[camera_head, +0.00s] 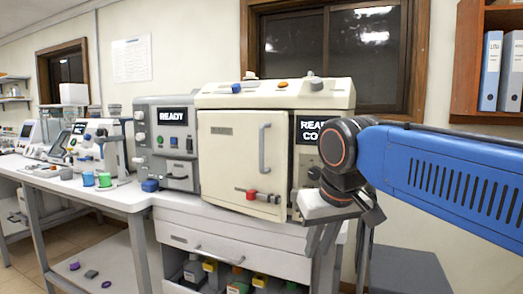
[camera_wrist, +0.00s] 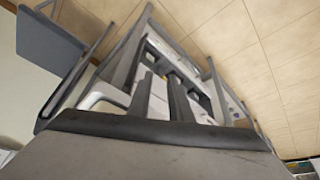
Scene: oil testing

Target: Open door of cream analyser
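The cream analyser (camera_head: 210,98) stands on the bench in the middle of the head view. Its cream front door (camera_head: 227,160) looks shut, with a grey vertical handle (camera_head: 264,148) near the door's right edge. A red knob (camera_head: 251,194) sits on a metal fitting low on the door. My gripper (camera_head: 318,248) hangs in front of and to the right of the analyser, pointing down, apart from the handle. In the wrist view, my gripper's two dark fingers (camera_wrist: 160,78) stand apart with nothing between them. The analyser's right front is partly hidden by my arm.
A grey analyser (camera_head: 165,140) stands directly left of the cream one. Beneath is a drawer (camera_head: 235,250) above a shelf of bottles. Green and blue cups (camera_head: 97,180) stand farther left on the bench. A binder shelf (camera_head: 483,70) hangs at upper right.

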